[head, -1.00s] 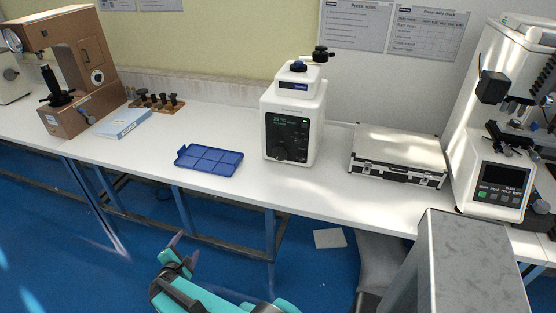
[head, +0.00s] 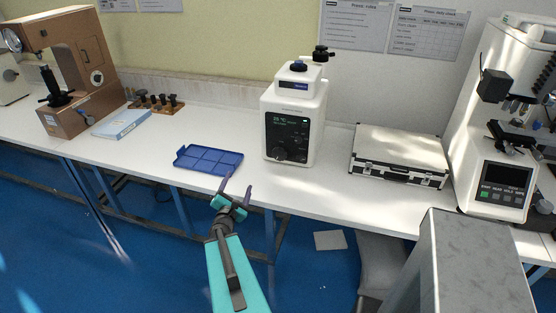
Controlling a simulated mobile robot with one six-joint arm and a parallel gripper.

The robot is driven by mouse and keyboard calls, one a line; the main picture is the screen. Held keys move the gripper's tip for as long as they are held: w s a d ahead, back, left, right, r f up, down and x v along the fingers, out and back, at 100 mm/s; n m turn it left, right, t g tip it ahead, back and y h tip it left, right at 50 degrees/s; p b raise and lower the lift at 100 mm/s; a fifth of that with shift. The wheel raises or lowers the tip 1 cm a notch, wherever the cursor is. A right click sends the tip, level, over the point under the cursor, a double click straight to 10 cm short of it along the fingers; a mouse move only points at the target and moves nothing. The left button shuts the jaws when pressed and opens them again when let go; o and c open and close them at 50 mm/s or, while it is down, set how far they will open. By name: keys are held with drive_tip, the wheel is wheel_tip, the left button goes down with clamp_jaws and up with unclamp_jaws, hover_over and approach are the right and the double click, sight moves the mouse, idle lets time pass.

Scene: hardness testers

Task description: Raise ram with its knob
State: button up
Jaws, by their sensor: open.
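The white press (head: 292,120) stands on the bench at the middle of the head view. Its black front panel has a small lit green display and a dark round knob (head: 281,154) low on it.
A blue compartment tray (head: 208,160) lies left of the press, just beyond my gripper in the picture. A hard case (head: 399,157) is to the right. A brown tester (head: 72,75), a light-blue booklet (head: 122,123) and a white tester (head: 500,130) stand farther out.

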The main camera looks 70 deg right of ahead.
drive_tip(key=s+d+g, duration=0.1)
drive_tip(key=s+d, duration=0.1)
drive_tip(key=s, duration=0.1)
drive_tip(key=s+d+r+m+g, duration=0.1)
drive_tip(key=s+d, duration=0.1)
drive_tip(key=s, duration=0.2)
drive_tip(key=s+d+m+g, duration=0.1)
drive_tip(key=s+d, duration=0.1)
drive_tip(key=s, duration=0.1)
drive_tip(key=shift+s+r+h, duration=0.15)
drive_tip(key=shift+r+h, duration=0.2)
drive_tip(key=shift+h, duration=0.05)
drive_tip(key=shift+d+f+b, duration=0.1)
drive_tip(key=shift+d+b, duration=0.05)
drive_tip(key=shift+b, duration=0.4)
drive_tip(key=shift+d+b, duration=0.35)
drive_tip(key=shift+b, duration=0.1)
drive_tip(key=shift+d+b, duration=0.9)
drive_tip(key=shift+b, duration=0.2)
drive_tip(key=shift+d+f+b, duration=0.1)
drive_tip(key=shift+d+b, duration=0.05)
drive_tip(key=shift+b, duration=0.4)
drive_tip(key=d+b, duration=0.1)
drive_tip(key=b, duration=0.4)
drive_tip(key=shift+d, duration=0.2)
drive_tip(key=d+b, duration=0.1)
drive_tip(key=b, duration=0.3)
drive_tip(key=shift+w, duration=0.2)
